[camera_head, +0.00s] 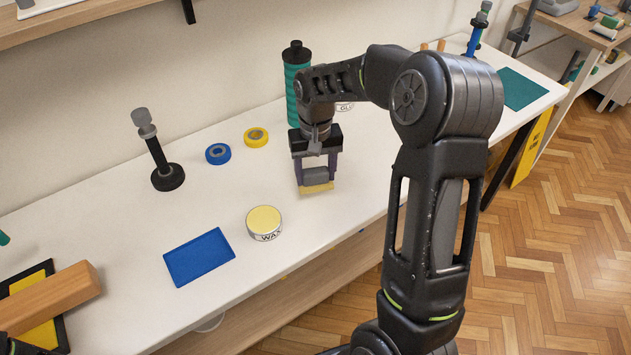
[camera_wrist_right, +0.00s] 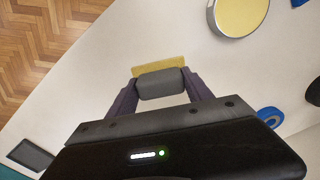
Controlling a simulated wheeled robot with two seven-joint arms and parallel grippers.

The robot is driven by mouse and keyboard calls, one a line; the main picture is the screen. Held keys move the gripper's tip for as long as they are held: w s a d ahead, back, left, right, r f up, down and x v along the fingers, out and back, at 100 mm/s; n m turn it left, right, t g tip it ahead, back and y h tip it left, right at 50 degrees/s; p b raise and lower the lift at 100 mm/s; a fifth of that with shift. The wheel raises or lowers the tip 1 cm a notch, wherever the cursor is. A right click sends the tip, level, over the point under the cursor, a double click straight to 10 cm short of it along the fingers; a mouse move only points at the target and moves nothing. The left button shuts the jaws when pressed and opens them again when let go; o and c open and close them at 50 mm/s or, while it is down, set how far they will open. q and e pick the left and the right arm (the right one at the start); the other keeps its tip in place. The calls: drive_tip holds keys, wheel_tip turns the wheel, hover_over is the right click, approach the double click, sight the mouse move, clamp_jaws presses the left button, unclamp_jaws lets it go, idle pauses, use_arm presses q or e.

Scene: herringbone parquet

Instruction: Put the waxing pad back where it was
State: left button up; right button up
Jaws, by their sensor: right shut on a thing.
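The waxing pad (camera_head: 317,182) has a grey grip and a yellow underside. My right gripper (camera_head: 317,176) is shut on its grey grip, with the yellow side facing down. The pad is over the white table, right of the wax tin; I cannot tell whether it touches the table. In the right wrist view the pad (camera_wrist_right: 160,82) sits between the purple fingers. The round wax tin (camera_head: 265,223) shows yellow wax on top. A blue tray (camera_head: 199,257) lies empty to its left. My left gripper is not clearly in view.
Blue tape (camera_head: 218,154), yellow tape (camera_head: 256,137), a black stand (camera_head: 163,170) and a teal bottle (camera_head: 292,95) stand toward the wall. A wooden block (camera_head: 50,298) lies at left. A dark rectangular item (camera_wrist_right: 30,155) shows in the wrist view. Table around the blue tray is clear.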

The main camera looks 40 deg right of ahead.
sight(316, 183)
wheel_tip(316, 183, down, 3)
drive_tip(key=shift+f, duration=0.25)
drive_tip(key=shift+f, duration=0.1)
drive_tip(key=shift+f, duration=0.15)
drive_tip(key=o, duration=1.2)
